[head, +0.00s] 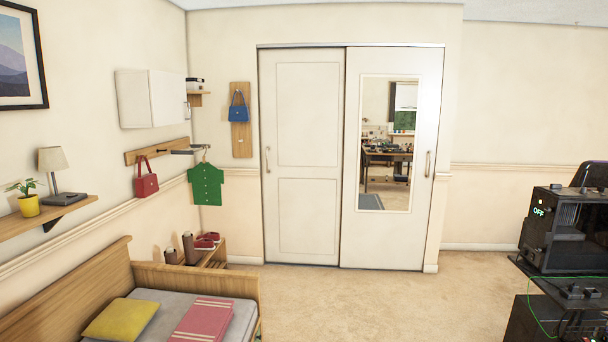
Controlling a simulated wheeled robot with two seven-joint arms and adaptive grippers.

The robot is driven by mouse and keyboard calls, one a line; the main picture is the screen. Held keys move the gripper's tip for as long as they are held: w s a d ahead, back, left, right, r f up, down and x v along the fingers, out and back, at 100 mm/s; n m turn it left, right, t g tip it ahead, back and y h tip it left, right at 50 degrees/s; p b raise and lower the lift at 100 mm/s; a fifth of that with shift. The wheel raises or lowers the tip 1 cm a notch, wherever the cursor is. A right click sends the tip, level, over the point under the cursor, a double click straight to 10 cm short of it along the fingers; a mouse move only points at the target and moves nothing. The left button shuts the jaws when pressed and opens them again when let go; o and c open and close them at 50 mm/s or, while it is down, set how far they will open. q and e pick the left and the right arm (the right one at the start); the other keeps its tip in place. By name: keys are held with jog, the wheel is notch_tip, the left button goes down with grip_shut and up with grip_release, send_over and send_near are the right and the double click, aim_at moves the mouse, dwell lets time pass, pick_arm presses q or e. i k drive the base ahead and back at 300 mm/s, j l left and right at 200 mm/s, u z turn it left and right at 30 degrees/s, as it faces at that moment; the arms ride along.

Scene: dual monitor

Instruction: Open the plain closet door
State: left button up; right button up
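The plain closet door (303,160) is the left one of two white sliding panels on the far wall. It has two recessed panels and a small vertical handle (267,159) near its left edge. It looks shut, with its left edge at the frame. The other door (431,110) carries a tall mirror (386,180) and a handle (428,164) near its right edge. The mirrored door overlaps the plain door's right edge. Neither of my grippers shows in the head view.
A wooden bed (195,280) with a yellow pillow (121,319) stands at the lower left. A shoe rack (213,256) stands behind it. A black machine (560,240) reading OFF is at right. Carpet (390,295) before the doors is clear.

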aim_at(302, 92)
jog(key=i+l+z, duration=0.25)
jog(key=i, duration=0.3)
jog(key=i+l+z, duration=0.25)
jog(key=i, duration=0.3)
jog(key=i+u, duration=0.2)
jog(key=i, duration=1.7)
jog(key=i+u, duration=0.1)
jog(key=i, duration=0.85)
jog(key=i+l+u, duration=0.15)
jog(key=i, duration=0.85)
